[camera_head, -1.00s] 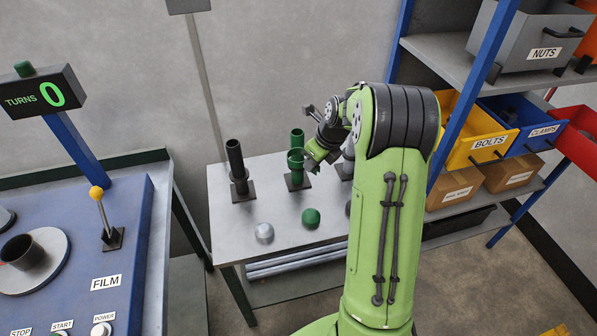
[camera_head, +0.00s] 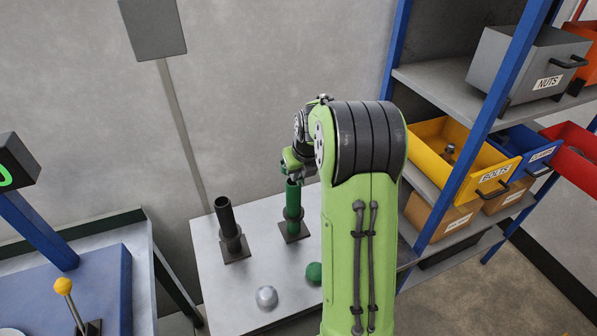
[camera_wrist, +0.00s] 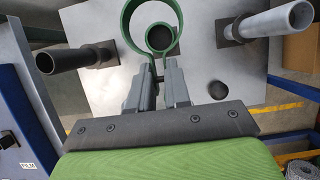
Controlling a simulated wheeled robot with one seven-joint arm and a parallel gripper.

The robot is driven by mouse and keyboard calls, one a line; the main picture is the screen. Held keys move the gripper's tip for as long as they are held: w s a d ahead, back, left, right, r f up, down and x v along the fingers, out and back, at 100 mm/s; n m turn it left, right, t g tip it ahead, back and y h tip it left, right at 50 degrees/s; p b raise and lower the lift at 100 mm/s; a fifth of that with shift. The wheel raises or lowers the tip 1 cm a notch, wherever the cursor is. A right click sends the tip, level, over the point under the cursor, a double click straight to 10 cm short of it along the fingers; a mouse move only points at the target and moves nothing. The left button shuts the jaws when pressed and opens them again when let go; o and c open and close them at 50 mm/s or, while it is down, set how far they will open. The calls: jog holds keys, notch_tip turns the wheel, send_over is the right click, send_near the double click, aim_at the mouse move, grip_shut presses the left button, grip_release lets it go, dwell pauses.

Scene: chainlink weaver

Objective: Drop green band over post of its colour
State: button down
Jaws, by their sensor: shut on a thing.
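The green post (camera_head: 293,198) stands upright on a dark square base on the small table, with a wider collar partway up. My gripper (camera_head: 290,165) is just above its top in the head view. In the wrist view my gripper (camera_wrist: 161,75) is shut on the near edge of the green band (camera_wrist: 127,23), a wide ring. The round top of the green post (camera_wrist: 160,38) shows inside the ring's outline, close to the fingers and off the ring's centre. I cannot tell whether the band is above the post's top or around it. The band is hard to make out in the head view.
A black post (camera_head: 226,218) stands left of the green one; a grey post (camera_wrist: 270,25) is right in the wrist view. A silver dome (camera_head: 266,296) and a green dome (camera_head: 314,271) sit on the table front. Shelving with bins (camera_head: 455,160) is right.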

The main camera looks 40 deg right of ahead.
aim_at(303, 182)
jog(key=f+b, duration=0.1)
jog(key=s+f+b, duration=0.1)
jog(key=f+b, duration=0.1)
jog(key=shift+s+f, duration=0.1)
jog(key=shift+s, duration=0.1)
notch_tip(303, 182, down, 15)
jog(key=b, duration=1.1)
jog(key=shift+w+b, duration=0.2)
jog(key=shift+b, duration=0.1)
jog(key=c, duration=1)
grip_release()
jog(key=p+v, duration=0.4)
jog(key=v, duration=1.1)
jog(key=shift+s+r, duration=0.2)
jog(key=shift+r, duration=0.15)
